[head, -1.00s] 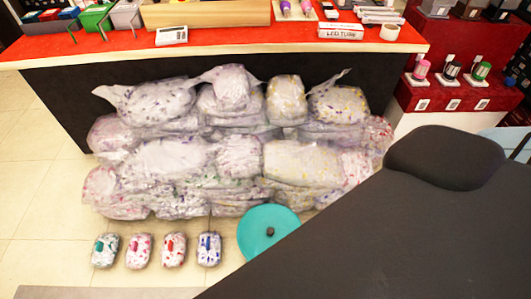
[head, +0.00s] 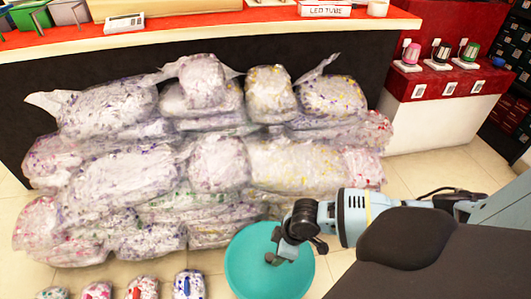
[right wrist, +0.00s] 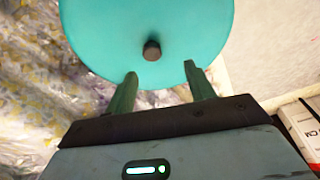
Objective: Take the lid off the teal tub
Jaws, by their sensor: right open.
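The round teal lid (head: 243,272) with a small dark knob at its centre shows low in the head view, beside the bags. It also fills the top of the right wrist view (right wrist: 110,35), with its knob (right wrist: 152,50) clear there. The tub's wall under the lid is hidden. My right gripper (head: 274,256) is over the lid, close to the knob. In the right wrist view, the right gripper (right wrist: 163,76) is open and empty, and the knob appears between and just beyond its green fingertips. My left gripper is not in view.
Clear bags (head: 190,170) of speckled material are piled left of and behind the lid. Several small packs (head: 188,284) lie on the floor at bottom left. A red-topped counter (head: 200,25) stands behind the bags. Tiled floor is free right of the lid.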

